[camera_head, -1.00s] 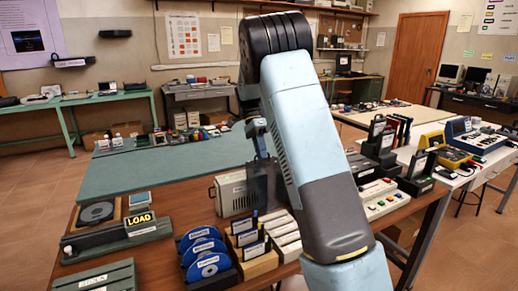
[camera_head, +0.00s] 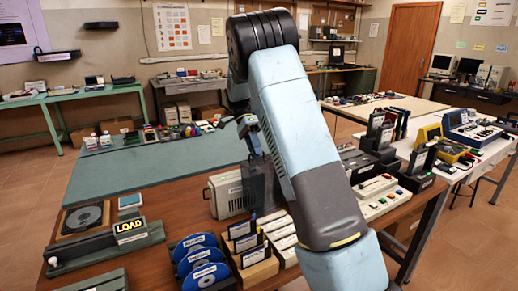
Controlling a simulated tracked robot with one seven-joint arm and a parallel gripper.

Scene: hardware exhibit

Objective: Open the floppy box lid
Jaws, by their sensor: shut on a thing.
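The floppy box, a beige case with a side handle (camera_head: 225,196), stands on the brown table beyond the blue discs. A dark, see-through smoky panel, its lid (camera_head: 258,187), rises upright at the box's right end. My gripper (camera_head: 252,138) is above this panel, at its upper edge, and appears shut on it. My grey and light-blue arm hides part of the gripper and whatever lies right of the panel, so the exact contact is not clear.
Blue discs in a rack (camera_head: 200,262) and a wooden holder of cards (camera_head: 252,262) stand in front of the box. A LOAD sign (camera_head: 130,228) is at left. The green mat (camera_head: 150,172) has much bare room. Dark devices (camera_head: 378,140) stand to the right.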

